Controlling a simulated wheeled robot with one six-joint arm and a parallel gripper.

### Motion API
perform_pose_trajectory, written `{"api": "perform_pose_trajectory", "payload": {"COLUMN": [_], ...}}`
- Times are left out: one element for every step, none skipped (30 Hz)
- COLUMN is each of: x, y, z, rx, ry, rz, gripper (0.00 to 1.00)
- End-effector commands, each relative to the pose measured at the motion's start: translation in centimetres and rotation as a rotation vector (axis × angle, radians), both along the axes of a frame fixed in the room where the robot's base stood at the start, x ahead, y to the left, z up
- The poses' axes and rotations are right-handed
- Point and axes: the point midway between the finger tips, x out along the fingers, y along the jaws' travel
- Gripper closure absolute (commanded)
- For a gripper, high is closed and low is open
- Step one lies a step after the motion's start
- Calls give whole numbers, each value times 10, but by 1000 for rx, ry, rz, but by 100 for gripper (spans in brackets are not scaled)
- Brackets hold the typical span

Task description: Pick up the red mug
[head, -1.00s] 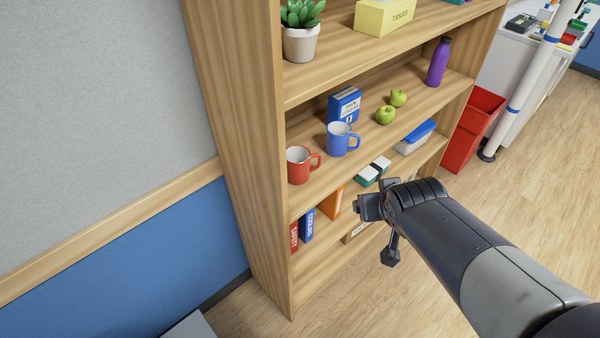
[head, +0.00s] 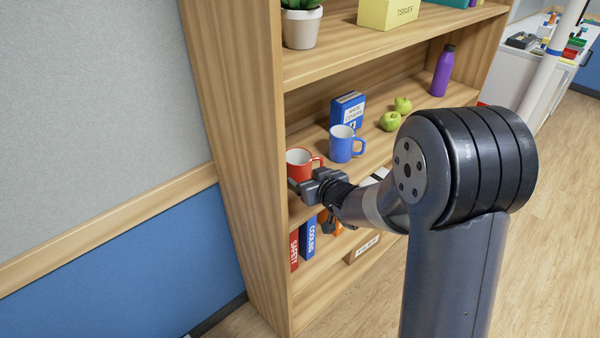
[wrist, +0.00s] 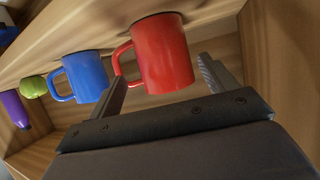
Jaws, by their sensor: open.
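The red mug (head: 299,161) stands on the middle shelf at the left end, and my arm's end hides its lower part in the head view. In the wrist view the red mug (wrist: 162,54) appears just beyond and partly between my fingers, its handle towards the left finger. My gripper (head: 306,187) is open at the shelf's front edge, close in front of the mug. In the wrist view my gripper (wrist: 162,80) has its two fingers spread, with nothing held. Whether a finger touches the mug or its handle I cannot tell.
A blue mug (head: 342,145) stands close to the right of the red one, with a blue box (head: 348,110) behind it. Green apples (head: 391,121) and a purple bottle (head: 442,72) are farther right. The shelf's side panel (head: 240,150) is close on the left.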

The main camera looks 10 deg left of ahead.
Motion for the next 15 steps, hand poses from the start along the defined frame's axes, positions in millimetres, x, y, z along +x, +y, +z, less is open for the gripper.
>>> {"api": "perform_pose_trajectory", "payload": {"x": [6, 8, 11, 13, 15, 16, 17, 18, 20, 21, 24, 27, 30, 33, 37], "y": [4, 5, 7, 8, 9, 10, 10, 11, 12, 13, 15, 17, 20, 22, 25], "z": [-3, -4, -6, -6, -7, -8, -8, -9, -9, -10, -11, -13, -14, -15, -18], "rx": [0, -1, -1, -1, -1, -1, -1, -2, -2, -2, -2, -2, -2, -1, -2], "ry": [1, 1, 2, 1, 1, 2, 2, 1, 1, 1, 1, 2, 3, 3, 3], "rz": [1, 1, 1, 0, 0, -1, -1, -1, -1, -1, 0, 0, 0, 0, 0], "gripper": [20, 20, 20, 20, 20, 20, 20, 20, 20, 20, 20, 20, 20, 20, 20]}}
